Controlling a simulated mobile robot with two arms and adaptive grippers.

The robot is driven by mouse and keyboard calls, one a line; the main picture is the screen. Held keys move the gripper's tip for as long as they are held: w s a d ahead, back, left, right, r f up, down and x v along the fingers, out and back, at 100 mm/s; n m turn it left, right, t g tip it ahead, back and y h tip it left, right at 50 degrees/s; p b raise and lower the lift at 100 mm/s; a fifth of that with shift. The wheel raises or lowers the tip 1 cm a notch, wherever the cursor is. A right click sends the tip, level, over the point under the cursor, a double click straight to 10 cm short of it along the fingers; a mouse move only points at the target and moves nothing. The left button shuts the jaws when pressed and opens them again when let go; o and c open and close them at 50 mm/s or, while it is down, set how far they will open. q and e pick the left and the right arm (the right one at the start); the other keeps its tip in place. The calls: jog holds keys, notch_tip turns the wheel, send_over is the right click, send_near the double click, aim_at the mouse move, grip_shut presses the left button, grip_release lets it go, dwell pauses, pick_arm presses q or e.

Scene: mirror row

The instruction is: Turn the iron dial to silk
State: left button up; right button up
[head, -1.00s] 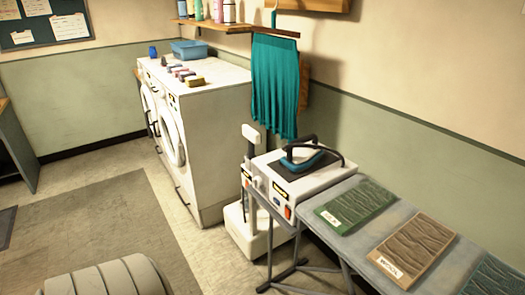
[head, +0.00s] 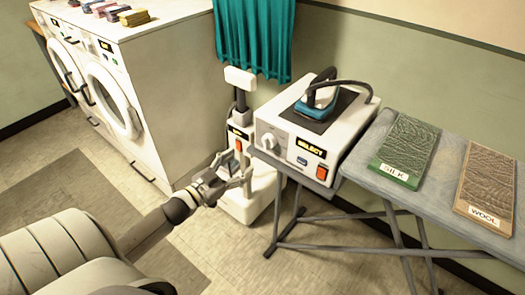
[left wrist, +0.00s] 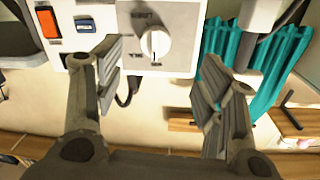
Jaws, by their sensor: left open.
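The dial (head: 277,138) is a round white knob on the front of the white iron station (head: 335,130); it also shows in the left wrist view (left wrist: 153,44). The station's display (head: 311,149) reads SELECT. My left gripper (head: 238,163) is open and empty, in front of and left of the dial in the head view. In the left wrist view, the dial appears between its two fingers (left wrist: 160,75), not touched. My right gripper is out of view.
A blue iron (head: 320,97) rests on the station's black pad. A green SILK panel (head: 409,145) and brown WOOL panel (head: 487,180) lie on the ironing board (head: 372,165). A teal cloth (head: 252,38) hangs behind.

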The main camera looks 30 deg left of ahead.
aim_at(268, 142)
pick_arm(q)
jog(key=w+d, duration=0.2)
jog(key=w, duration=0.8)
jog(key=shift+w+r, duration=0.4)
jog(key=shift+r, duration=0.05)
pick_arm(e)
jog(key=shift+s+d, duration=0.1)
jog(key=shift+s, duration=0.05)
pick_arm(q)
jog(key=shift+d, duration=0.1)
jog(key=c, duration=1)
jog(key=shift+c, duration=0.2)
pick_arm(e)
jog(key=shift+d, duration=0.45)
